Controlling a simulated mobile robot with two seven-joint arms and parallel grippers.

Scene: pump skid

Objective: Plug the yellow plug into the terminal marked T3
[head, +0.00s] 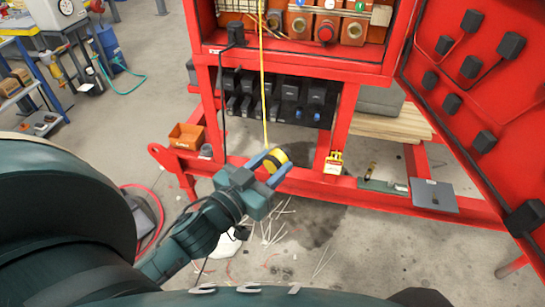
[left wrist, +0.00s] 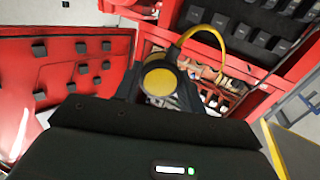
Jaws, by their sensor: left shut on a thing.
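The yellow plug (head: 277,158) is in the jaws of my left gripper (head: 270,167), in front of the red skid's lower rail. Its yellow cable (head: 264,90) runs straight up into the cabinet. In the left wrist view the plug's round yellow end (left wrist: 160,79) faces the camera and the cable (left wrist: 205,30) arches up and to the right. Orange terminal boxes (head: 298,24) with coloured round tags stand in the cabinet at the top edge, well above the gripper. I cannot read a T3 mark. My right gripper is not in view.
The red open door (head: 485,90) with black boxes stands at the right. Black blocks (head: 290,92) fill a lower bay. The lower red rail (head: 330,185) carries a yellow padlock-like item (head: 334,162) and a grey plate (head: 433,196). An orange bin (head: 186,136) sits at left.

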